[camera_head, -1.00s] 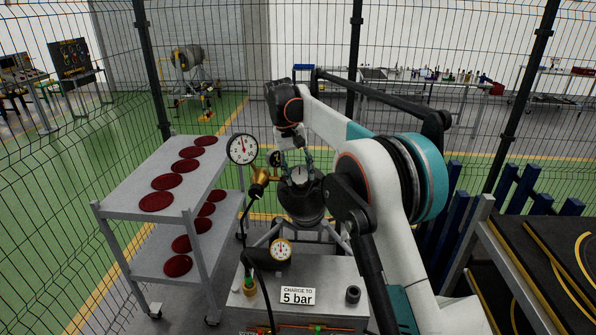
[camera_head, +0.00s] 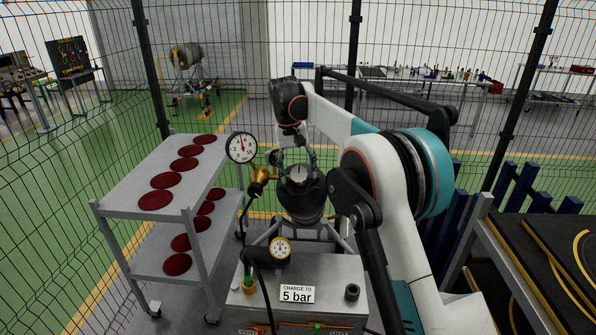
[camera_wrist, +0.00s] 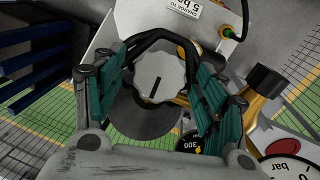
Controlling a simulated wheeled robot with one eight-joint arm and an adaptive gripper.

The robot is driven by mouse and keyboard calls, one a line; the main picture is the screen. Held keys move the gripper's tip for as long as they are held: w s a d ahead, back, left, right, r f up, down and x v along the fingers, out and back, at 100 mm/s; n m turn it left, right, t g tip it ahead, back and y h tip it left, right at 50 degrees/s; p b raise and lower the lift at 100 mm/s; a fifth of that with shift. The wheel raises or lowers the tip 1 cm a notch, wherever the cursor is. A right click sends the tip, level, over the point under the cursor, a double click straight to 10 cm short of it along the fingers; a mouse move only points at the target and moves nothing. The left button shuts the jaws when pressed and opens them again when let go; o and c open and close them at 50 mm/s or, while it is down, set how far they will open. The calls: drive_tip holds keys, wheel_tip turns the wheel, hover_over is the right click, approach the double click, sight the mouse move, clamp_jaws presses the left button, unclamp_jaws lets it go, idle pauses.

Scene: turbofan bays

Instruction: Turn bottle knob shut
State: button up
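The bottle knob (camera_wrist: 160,77) is a pale, ribbed round cap with a black pointer line, in the middle of the wrist view. In the head view the knob (camera_head: 299,174) sits on top of the dark upright bottle (camera_head: 302,203). My gripper (camera_wrist: 161,62) is open, with its two teal-padded fingers on either side of the knob. A narrow gap shows beside the left finger; contact at the right finger cannot be told. In the head view my gripper (camera_head: 298,163) comes down from above over the bottle top.
A large dial gauge (camera_head: 242,148) and brass regulator (camera_head: 259,181) stand close left of the bottle. A cart with a "5 bar" sign (camera_head: 297,294) and a small gauge (camera_head: 280,249) is in front. A shelf trolley (camera_head: 128,193) with red discs stands left.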

sight(293, 173)
wheel_tip(293, 173, up, 12)
drive_tip(key=a, duration=0.1)
drive_tip(key=shift+a, duration=0.4)
idle(0.3)
drive_tip(key=shift+d, duration=0.1)
